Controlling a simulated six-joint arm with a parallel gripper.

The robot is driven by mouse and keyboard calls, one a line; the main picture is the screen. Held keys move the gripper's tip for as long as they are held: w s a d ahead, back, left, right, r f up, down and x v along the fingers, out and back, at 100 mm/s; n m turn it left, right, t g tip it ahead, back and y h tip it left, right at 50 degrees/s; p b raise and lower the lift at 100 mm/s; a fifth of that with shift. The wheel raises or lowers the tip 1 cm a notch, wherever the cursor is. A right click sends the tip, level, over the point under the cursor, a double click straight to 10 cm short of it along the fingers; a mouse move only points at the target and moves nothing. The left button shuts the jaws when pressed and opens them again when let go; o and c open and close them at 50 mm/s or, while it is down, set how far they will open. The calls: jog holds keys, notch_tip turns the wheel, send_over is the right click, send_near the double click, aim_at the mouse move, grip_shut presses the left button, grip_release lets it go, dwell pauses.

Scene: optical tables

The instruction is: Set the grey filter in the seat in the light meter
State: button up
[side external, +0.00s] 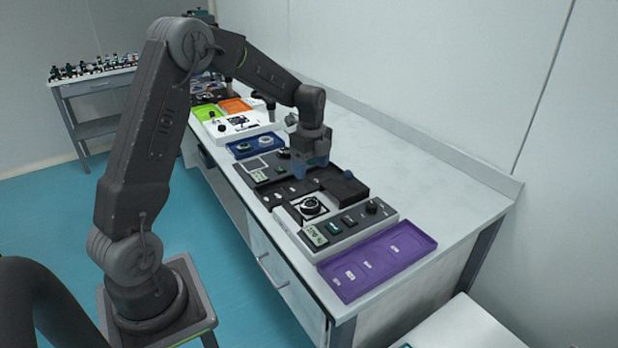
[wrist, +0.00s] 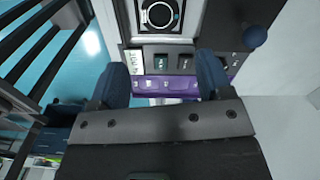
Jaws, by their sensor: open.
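The light meter (side external: 362,227) is a pale box with a grey panel, a lit display, dark buttons and a knob. A round black ring (side external: 311,206) in a white square sits at its left part; I take this for the seat. The ring also shows at the top of the wrist view (wrist: 160,14). I cannot pick out the grey filter for certain in either view. My gripper (side external: 311,163) is open, with its blue fingers above the dark tray behind the meter. In the wrist view my gripper (wrist: 163,77) has nothing visible between its fingers.
A dark tray (side external: 283,196) with small labels lies beside the meter, a black block (side external: 346,190) at its right. A purple tray (side external: 378,262) looks empty at the near end. A blue tray (side external: 237,150) holds round pieces. The bench's right strip is clear.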

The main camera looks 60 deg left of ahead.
jog(key=s+d+r+n+t, duration=0.2)
jog(key=s+d+r+n, duration=0.2)
jog(key=d+r, duration=0.35)
jog(key=s+d+r+n+t, duration=0.1)
jog(key=s+d+r+n, duration=0.2)
jog(key=s+d+n, duration=0.3)
jog(key=s+d+r+n+t, duration=0.2)
jog(key=s+d+n, duration=0.3)
jog(key=s, duration=0.8)
jog(key=shift+d+r+n+t, duration=0.3)
jog(key=shift+d+r+n, duration=0.1)
jog(key=shift+r, duration=0.35)
jog(key=shift+c, duration=0.4)
